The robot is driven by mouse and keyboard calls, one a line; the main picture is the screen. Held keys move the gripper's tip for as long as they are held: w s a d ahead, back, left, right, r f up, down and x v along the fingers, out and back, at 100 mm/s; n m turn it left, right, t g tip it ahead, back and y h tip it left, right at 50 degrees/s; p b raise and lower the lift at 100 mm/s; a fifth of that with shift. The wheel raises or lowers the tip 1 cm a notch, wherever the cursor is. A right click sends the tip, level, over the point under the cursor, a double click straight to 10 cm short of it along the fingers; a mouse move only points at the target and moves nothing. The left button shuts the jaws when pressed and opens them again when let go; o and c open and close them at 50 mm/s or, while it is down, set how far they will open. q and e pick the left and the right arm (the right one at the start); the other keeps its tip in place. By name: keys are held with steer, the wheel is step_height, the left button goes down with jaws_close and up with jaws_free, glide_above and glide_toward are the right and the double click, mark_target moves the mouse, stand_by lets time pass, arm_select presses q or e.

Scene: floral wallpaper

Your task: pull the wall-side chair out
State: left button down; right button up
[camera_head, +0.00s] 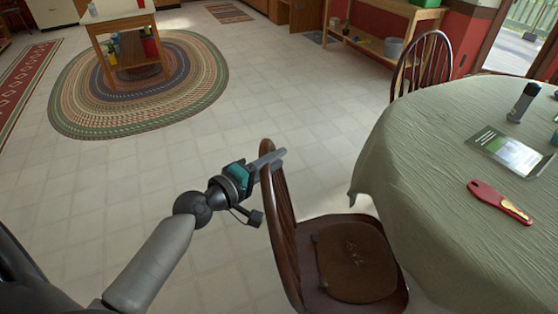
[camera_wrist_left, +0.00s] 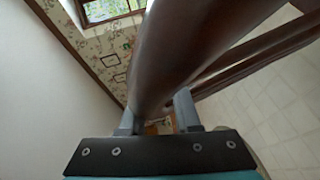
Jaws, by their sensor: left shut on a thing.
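A dark brown wooden chair (camera_head: 292,240) with a curved spindle back and a brown seat pad (camera_head: 355,262) stands at the near left side of the round table. My left gripper (camera_head: 272,160) is shut on the top rail of this chair's back. In the left wrist view the brown rail (camera_wrist_left: 185,45) passes between the two grey fingers of the gripper (camera_wrist_left: 158,112). A second spindle-back chair (camera_head: 420,62) stands at the far side of the table. I cannot tell which chair is the wall-side one. My right gripper is not in view.
The table (camera_head: 440,150) has a green cloth hanging beside the held chair and bears a red-handled tool (camera_head: 498,201), a booklet (camera_head: 505,152) and a dark bottle-like item (camera_head: 523,102). Tiled floor left of the chair is clear up to an oval braided rug (camera_head: 90,115).

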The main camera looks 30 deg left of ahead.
arm_select(q)
steer(key=shift+a, duration=0.1)
steer(key=c, duration=0.9)
jaws_free()
steer(key=shift+c, duration=0.2)
steer(key=o, duration=0.3)
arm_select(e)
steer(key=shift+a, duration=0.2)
arm_select(q)
steer(key=shift+s, duration=0.15)
steer(key=b+v, duration=0.4)
steer(key=v, duration=1.1)
steer(key=shift+r+b, duration=0.1)
steer(key=shift+b, duration=0.2)
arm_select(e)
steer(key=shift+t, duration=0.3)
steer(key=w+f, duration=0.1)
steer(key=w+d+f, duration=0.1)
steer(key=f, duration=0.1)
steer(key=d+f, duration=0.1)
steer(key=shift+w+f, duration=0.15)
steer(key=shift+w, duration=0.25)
